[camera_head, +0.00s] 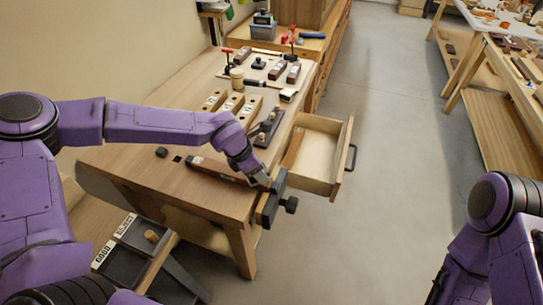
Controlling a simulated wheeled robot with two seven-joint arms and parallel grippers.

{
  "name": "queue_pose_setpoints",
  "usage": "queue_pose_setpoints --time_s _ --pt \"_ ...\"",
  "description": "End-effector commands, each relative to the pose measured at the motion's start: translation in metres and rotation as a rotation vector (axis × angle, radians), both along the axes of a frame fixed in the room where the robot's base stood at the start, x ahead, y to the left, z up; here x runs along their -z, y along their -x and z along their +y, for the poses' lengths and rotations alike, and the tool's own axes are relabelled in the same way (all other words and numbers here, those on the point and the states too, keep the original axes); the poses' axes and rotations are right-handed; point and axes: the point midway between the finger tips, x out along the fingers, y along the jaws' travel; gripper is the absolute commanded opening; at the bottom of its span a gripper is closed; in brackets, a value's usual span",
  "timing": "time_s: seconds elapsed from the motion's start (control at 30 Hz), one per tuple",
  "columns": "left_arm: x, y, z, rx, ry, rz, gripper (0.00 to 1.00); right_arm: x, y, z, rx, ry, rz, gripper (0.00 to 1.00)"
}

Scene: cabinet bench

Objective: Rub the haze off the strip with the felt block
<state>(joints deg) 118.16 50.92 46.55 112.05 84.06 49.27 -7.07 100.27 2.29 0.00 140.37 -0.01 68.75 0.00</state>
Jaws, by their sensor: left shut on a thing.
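My left gripper (259,181) is low over the strip's right end, beside the dark vise. It is shut on the felt block, which the fingers hide almost wholly. I cannot tell whether the block touches the strip. Haze on the strip is too small to make out. My right arm shows at the lower right, but its gripper is out of view.
The dark vise (270,204) sticks out at the bench's front corner. An open drawer (318,153) juts out to the right. A small dark block (161,152) sits left of the strip. Wooden holders and tools fill the bench's far part. A labelled bin (127,244) stands below left.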

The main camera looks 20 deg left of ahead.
Motion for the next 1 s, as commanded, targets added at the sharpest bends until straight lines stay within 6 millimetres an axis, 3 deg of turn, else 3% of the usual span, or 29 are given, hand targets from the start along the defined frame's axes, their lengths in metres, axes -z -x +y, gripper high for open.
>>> queue_pose_setpoints --time_s 0.4,0.53,1.0 --pt "0.002 0.004 -0.03 -0.013 -0.001 -0.001 0.22 0.013 0.0 0.0 0.0 0.0 0.0 0.8" --pt "-0.024 0.003 -0.029 -0.017 0.002 -0.004 0.22 -0.006 0.0 0.0 0.0 0.0 0.0 0.8" --pt "-0.065 0.004 -0.029 -0.016 0.0 0.0 0.22 -0.048 0.0 0.0 0.0 0.0 0.0 0.8"
